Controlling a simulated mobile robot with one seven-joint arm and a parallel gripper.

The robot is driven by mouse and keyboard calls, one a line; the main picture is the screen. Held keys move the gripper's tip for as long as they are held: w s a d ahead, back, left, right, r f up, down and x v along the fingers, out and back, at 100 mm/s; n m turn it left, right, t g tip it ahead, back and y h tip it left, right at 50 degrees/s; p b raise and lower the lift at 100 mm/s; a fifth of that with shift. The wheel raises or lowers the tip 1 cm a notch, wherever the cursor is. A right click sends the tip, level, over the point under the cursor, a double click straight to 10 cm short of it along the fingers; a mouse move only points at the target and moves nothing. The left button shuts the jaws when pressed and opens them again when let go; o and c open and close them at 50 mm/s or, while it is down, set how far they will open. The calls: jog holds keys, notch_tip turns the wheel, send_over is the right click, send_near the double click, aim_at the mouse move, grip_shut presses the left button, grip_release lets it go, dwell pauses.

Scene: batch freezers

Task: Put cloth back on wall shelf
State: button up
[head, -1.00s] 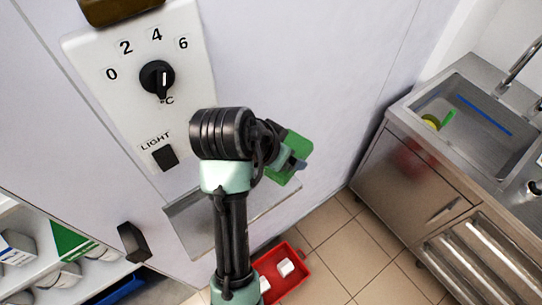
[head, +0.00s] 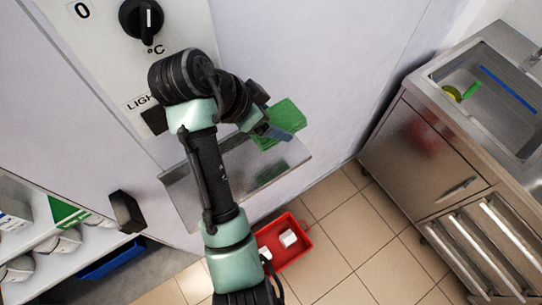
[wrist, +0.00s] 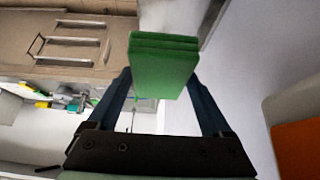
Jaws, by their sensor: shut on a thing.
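The cloth (head: 286,116) is a green folded block. My gripper (head: 268,128) is shut on it and holds it in the air in front of the pale wall panel. In the wrist view the cloth (wrist: 165,62) stands between the two dark fingers, its layered edge showing. The wall shelf (head: 277,168) is a shallow metal ledge on the panel, just below the cloth in the head view. My arm hides the shelf's middle. I cannot tell the exact gap between cloth and shelf.
A red bin (head: 296,253) with white items stands on the tiled floor below. A steel sink cabinet (head: 412,160) is at the right. A dark handle (head: 126,212) juts out at the left, near open white shelving (head: 85,262). A control knob (head: 141,18) is above.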

notch_tip(320, 180, down, 13)
jog(key=shift+r+p, duration=0.1)
jog(key=shift+p, duration=1.15)
jog(key=shift+f, duration=0.25)
jog(key=o, duration=1.3)
jog(key=shift+r, duration=0.1)
jog(key=shift+c, duration=0.2)
jog(key=shift+r, duration=0.3)
jog(key=shift+s+a+r, duration=0.1)
jog(key=shift+a+r, duration=0.05)
jog(key=shift+a, duration=0.1)
jog(key=b+v, duration=0.2)
jog(key=v, duration=0.4)
jog(key=shift+s+r, duration=0.2)
jog(key=shift+r, duration=0.15)
